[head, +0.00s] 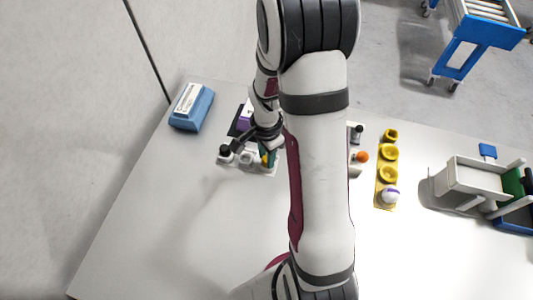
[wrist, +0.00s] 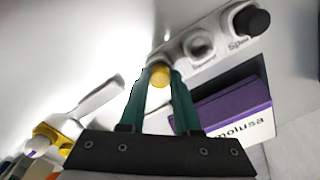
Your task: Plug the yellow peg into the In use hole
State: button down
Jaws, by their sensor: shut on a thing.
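The yellow peg (wrist: 159,75) is between the two teal fingers of my gripper (wrist: 158,82) in the wrist view; the gripper is shut on it. The peg is at the near end of the white peg board (wrist: 175,50). I cannot tell whether it is seated in a hole or just above one. The board's middle hole (wrist: 199,46) looks empty. A black peg (wrist: 251,19) stands at the other end, beside a label reading "Spare". The In use label is not readable. In the head view, my gripper (head: 267,158) is at the board's right end, partly hidden by my arm.
A purple box (wrist: 222,103) lies close beside the board. A blue box (head: 199,116) stands at the back left. A yellow tray (head: 383,200) and a white bin (head: 470,180) are on the right. The table's front left is clear.

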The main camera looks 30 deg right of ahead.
jog(key=c, duration=0.5)
grip_release()
jog(key=shift+c, duration=0.2)
notch_tip(320, 180, up, 16)
jog(key=shift+r, duration=1.65)
jog(key=shift+f, duration=1.75)
jog(key=shift+r, duration=0.1)
